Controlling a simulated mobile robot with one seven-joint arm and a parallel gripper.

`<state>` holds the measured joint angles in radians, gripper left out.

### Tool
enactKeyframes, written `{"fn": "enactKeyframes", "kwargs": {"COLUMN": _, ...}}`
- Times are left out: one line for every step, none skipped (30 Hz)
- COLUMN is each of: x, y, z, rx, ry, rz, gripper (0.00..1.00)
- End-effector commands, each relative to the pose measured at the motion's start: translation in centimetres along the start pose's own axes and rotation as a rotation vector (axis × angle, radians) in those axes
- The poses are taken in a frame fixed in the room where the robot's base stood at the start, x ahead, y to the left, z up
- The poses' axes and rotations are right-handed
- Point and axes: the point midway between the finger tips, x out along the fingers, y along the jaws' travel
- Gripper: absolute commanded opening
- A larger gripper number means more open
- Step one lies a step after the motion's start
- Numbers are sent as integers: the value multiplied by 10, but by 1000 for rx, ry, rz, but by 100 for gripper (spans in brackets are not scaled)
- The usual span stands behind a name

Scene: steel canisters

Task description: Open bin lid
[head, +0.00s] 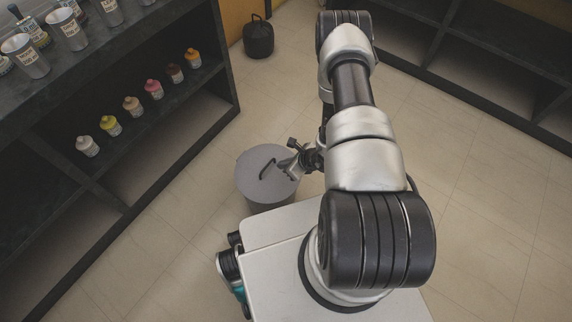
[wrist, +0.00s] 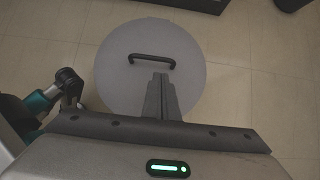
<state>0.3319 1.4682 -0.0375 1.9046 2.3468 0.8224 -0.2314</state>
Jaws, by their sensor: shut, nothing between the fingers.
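A grey round bin (head: 266,199) stands on the tiled floor just in front of my base, with its flat lid (head: 258,160) on top. The lid (wrist: 120,72) fills the middle of the wrist view and looks closed. A dark bar handle (wrist: 152,61) crosses the lid. It also shows in the head view (head: 267,170). My gripper (wrist: 161,76) is shut and empty, its fingertips over the lid just short of the handle in the picture. In the head view my gripper (head: 283,170) is at the lid's right side. I cannot tell whether the fingertips touch the lid.
A dark shelf (head: 190,110) at left holds several small coloured bottles (head: 153,88) and steel canisters (head: 66,28). A black canister (head: 258,37) stands on the floor at the back. Another dark shelf (head: 480,75) is at upper right. The floor (head: 480,190) at right is clear.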

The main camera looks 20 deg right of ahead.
Motion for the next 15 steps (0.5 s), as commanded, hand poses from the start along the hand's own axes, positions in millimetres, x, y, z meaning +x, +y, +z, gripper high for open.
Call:
{"fn": "enactKeyframes", "kwargs": {"x": 14, "y": 1, "z": -3, "rx": -1, "ry": 0, "rz": 2, "gripper": 0}}
{"fn": "enactKeyframes", "kwargs": {"x": 19, "y": 1, "z": -3, "rx": -1, "ry": 0, "rz": 2, "gripper": 0}}
{"fn": "enactKeyframes", "kwargs": {"x": 26, "y": 0, "z": -2, "rx": -1, "ry": 0, "rz": 1, "gripper": 0}}
{"fn": "enactKeyframes", "kwargs": {"x": 31, "y": 0, "z": -2, "rx": -1, "ry": -1, "rz": 1, "gripper": 0}}
{"fn": "enactKeyframes", "kwargs": {"x": 35, "y": 1, "z": -2, "rx": 0, "ry": 0, "rz": 2, "gripper": 0}}
{"fn": "enactKeyframes", "kwargs": {"x": 41, "y": 1, "z": -2, "rx": 0, "ry": 0, "rz": 2, "gripper": 0}}
{"fn": "enactKeyframes", "kwargs": {"x": 45, "y": 1, "z": -2, "rx": 0, "ry": 0, "rz": 2, "gripper": 0}}
{"fn": "enactKeyframes", "kwargs": {"x": 48, "y": 1, "z": -1, "rx": 0, "ry": 0, "rz": 2, "gripper": 0}}
{"fn": "enactKeyframes", "kwargs": {"x": 51, "y": 1, "z": -1, "rx": 0, "ry": -1, "rz": 1, "gripper": 0}}
{"fn": "enactKeyframes", "kwargs": {"x": 53, "y": 0, "z": -1, "rx": 0, "ry": -1, "rz": 1, "gripper": 0}}
{"fn": "enactKeyframes", "kwargs": {"x": 55, "y": 0, "z": -1, "rx": 0, "ry": 0, "rz": 1, "gripper": 0}}
{"fn": "enactKeyframes", "kwargs": {"x": 56, "y": 0, "z": -1, "rx": 0, "ry": 0, "rz": 1, "gripper": 0}}
{"fn": "enactKeyframes", "kwargs": {"x": 57, "y": 1, "z": -1, "rx": 0, "ry": 1, "rz": 2, "gripper": 0}}
{"fn": "enactKeyframes", "kwargs": {"x": 58, "y": 1, "z": -1, "rx": 0, "ry": 1, "rz": 2, "gripper": 0}}
{"fn": "enactKeyframes", "kwargs": {"x": 58, "y": 1, "z": 0, "rx": 0, "ry": 1, "rz": 2, "gripper": 0}}
